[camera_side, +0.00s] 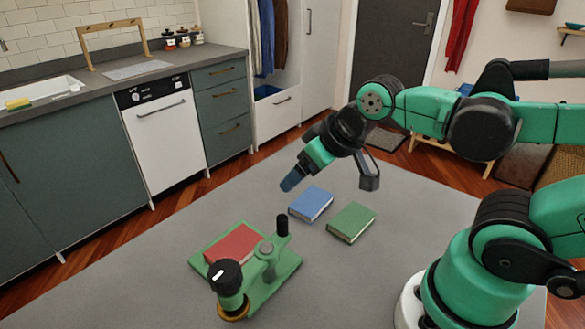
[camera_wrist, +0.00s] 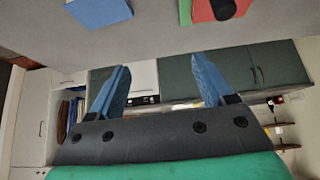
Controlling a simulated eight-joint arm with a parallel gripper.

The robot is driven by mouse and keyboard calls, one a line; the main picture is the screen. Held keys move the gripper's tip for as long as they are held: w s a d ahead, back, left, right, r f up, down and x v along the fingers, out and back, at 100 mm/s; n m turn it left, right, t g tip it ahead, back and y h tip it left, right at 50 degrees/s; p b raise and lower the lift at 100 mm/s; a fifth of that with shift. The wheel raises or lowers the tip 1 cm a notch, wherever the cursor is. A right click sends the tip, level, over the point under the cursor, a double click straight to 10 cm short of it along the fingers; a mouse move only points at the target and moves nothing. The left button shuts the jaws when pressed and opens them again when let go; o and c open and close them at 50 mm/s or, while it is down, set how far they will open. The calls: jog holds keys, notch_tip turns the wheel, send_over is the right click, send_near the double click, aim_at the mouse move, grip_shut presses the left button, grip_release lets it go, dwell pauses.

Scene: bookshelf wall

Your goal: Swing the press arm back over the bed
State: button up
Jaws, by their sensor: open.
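The press stands on the grey table in the side view, with a flat green bed (camera_side: 283,268) and a green post with a black knob (camera_side: 226,278) at its front corner. The press arm (camera_side: 267,262) appears to run from the post toward the back right, along the bed's right side, and carries a round grey hub. An upright black handle (camera_side: 282,226) is at its far end. A red book (camera_side: 232,244) lies on the bed, left of the arm. My gripper (camera_side: 290,183) is open and empty, above the table behind the press. Its two blue fingers stand apart in the wrist view (camera_wrist: 161,65).
A blue book (camera_side: 311,204) and a green book (camera_side: 351,222) lie on the table behind and right of the press. The blue book also shows in the wrist view (camera_wrist: 98,11). The table left of the press is clear. Kitchen cabinets (camera_side: 80,150) stand beyond it.

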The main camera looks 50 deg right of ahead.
aim_at(282, 217)
jog(key=shift+a+r+n+g, duration=0.1)
jog(key=shift+a+n+g, duration=0.2)
jog(key=shift+a+g, duration=0.2)
jog(key=c, duration=0.3)
jog(key=a+n+g, duration=0.1)
jog(key=g, duration=0.1)
jog(key=a+n+g, duration=0.1)
jog(key=a+g, duration=0.1)
jog(key=a+n+g, duration=0.1)
jog(key=a, duration=0.1)
jog(key=shift+s+r+g, duration=0.15)
jog(key=shift+s+g, duration=0.1)
jog(key=shift+g, duration=0.15)
jog(key=shift+c, duration=0.8)
jog(key=shift+f, duration=2.8)
grip_shut()
